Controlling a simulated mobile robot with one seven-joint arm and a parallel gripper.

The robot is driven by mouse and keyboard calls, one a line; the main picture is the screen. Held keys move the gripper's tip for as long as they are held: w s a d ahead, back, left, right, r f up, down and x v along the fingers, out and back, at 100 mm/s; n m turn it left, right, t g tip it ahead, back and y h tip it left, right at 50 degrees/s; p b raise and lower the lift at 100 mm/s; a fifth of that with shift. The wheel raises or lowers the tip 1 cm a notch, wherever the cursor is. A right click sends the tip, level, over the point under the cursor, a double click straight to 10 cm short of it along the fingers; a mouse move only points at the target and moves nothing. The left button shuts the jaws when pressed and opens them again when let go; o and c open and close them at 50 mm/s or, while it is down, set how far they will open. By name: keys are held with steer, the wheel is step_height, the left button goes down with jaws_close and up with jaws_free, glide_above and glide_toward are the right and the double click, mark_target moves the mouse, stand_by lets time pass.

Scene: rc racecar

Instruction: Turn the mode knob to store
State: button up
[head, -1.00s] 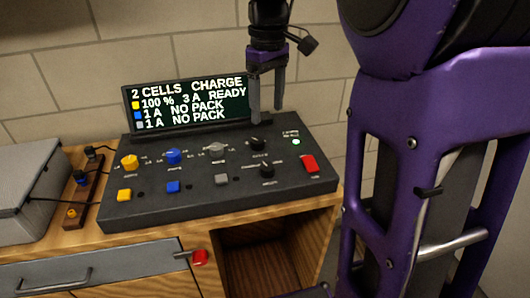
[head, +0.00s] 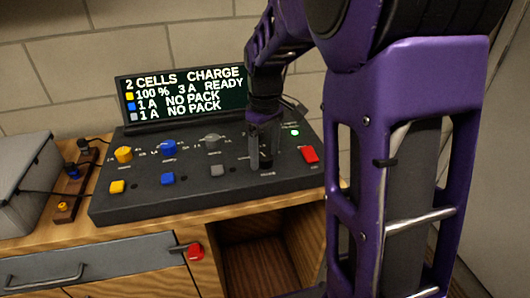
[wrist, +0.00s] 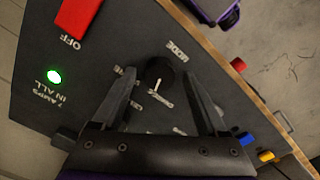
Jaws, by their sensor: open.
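The mode knob (wrist: 160,72) is a small round black knob with a white pointer mark, beside the word MODE on the dark charger panel (head: 120,212). My gripper (wrist: 160,78) is open, with one finger on each side of the knob in the wrist view; I cannot tell whether they touch it. The small labels around the knob are too blurred to read. In the head view my gripper (head: 262,164) points down at the panel's right part and hides most of the knob. The charger's display (head: 184,95) reads "2 CELLS CHARGE".
A red OFF switch (head: 310,154) and a lit green lamp (head: 295,132) are right of my gripper. Yellow (head: 123,154), blue (head: 168,147) and grey (head: 210,141) knobs, with matching buttons below, lie to its left. A grey box (head: 22,170) stands at the far left.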

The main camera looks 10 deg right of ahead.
jaws_close()
stand_by(0.3)
steer(key=shift+r+m+p, duration=0.1)
steer(key=shift+m+p, duration=0.2)
steer(key=m+p, duration=0.1)
steer(key=m, duration=0.2)
steer(key=shift+m+p, duration=0.3)
steer(key=shift+p, duration=0.1)
steer(key=shift+m+p, duration=0.75)
steer(key=shift+m, duration=1.05)
jaws_free()
